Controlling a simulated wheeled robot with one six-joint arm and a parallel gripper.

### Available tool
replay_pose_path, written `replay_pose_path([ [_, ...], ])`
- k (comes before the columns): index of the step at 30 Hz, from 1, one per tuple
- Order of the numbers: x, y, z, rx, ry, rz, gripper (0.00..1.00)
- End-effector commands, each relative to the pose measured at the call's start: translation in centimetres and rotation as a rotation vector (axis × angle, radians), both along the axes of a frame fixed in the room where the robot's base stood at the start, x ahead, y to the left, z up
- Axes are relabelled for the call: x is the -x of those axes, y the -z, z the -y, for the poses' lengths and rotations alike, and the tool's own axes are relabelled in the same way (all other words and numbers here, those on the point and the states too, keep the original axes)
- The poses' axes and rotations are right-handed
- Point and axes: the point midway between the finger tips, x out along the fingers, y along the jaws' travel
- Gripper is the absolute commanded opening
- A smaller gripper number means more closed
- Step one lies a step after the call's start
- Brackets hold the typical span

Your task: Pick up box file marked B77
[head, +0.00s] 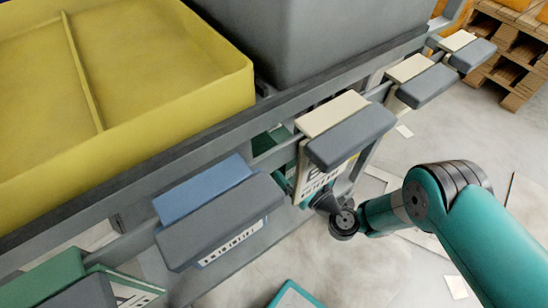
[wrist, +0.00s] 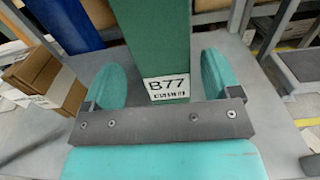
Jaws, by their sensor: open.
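The box file marked B77 (wrist: 150,35) is dark green and stands upright on a grey shelf in the wrist view. Its white label reads B77 with smaller print below. My gripper (wrist: 162,72) is open, with one teal finger to each side of the file's lower part. In the head view my wrist reaches in beneath the shelf labels, and the fingers are hidden. A dark green patch there may be the file.
In the wrist view a blue file (wrist: 62,22) and a cardboard box (wrist: 45,80) stand to the left. In the head view a yellow tray (head: 180,110) and a grey bin (head: 310,40) sit on the upper shelf. Floor is open at right, before wooden pallets (head: 515,55).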

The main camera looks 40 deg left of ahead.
Motion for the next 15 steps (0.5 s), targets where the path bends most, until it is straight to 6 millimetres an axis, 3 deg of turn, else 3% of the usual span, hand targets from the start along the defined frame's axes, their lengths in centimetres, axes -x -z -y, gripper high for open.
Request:
replay_pose_path([
  [9, -0.5, 0.7, -1.2, -0.002, -0.001, 0.002, 0.83],
  [15, -1.3, -0.1, -3.8, -0.002, -0.003, 0.005, 0.83],
])
